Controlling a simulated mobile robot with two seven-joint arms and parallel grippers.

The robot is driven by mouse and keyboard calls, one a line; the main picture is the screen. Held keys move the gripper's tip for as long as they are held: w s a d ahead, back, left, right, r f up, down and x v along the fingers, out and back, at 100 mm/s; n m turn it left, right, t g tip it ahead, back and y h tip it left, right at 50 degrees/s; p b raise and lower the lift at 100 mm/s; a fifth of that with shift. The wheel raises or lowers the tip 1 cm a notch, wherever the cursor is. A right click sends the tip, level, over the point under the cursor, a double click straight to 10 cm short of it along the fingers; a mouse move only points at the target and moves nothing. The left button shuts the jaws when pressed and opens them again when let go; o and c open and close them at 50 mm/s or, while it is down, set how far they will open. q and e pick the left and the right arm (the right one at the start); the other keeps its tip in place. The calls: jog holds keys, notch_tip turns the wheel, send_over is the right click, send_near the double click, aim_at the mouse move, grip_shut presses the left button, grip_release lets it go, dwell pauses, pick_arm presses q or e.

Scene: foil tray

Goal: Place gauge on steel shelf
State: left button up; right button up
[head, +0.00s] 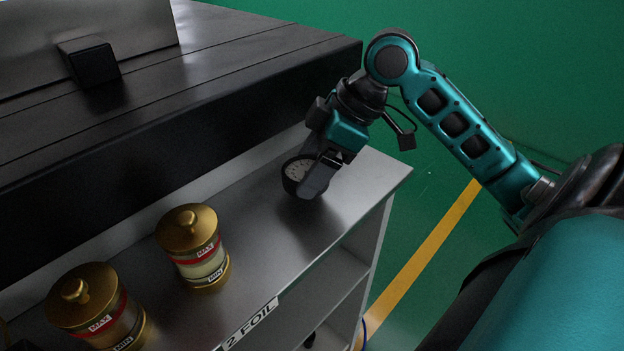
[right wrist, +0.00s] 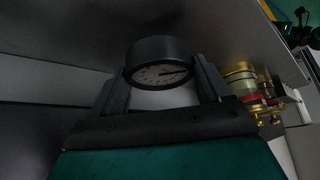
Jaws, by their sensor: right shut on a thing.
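The gauge (head: 294,172) is a round black dial with a pale face. It is at the right part of the steel shelf (head: 262,229), a grey metal top. My right gripper (head: 314,178) is shut on the gauge, which sits at or just above the shelf surface; I cannot tell whether it touches. In the right wrist view the gauge (right wrist: 162,62) is between the two fingers (right wrist: 164,90), its dial facing the camera. My left gripper is not in view.
Two brass-capped jars (head: 194,250) (head: 98,308) with MAX and MIN labels stand on the shelf to the left. A black slatted bench (head: 180,95) rises behind the shelf. A "2 FOIL" label (head: 250,322) is on the front edge. Shelf between jar and gauge is clear.

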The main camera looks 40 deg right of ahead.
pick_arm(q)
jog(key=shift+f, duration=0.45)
pick_arm(e)
notch_tip(320, 180, down, 3)
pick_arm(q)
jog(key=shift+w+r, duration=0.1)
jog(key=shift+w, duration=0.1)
pick_arm(e)
jog(key=shift+f, duration=0.1)
jog(key=o, duration=1.1)
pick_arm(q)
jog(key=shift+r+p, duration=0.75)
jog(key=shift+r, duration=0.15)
pick_arm(e)
jog(key=v, duration=1.2)
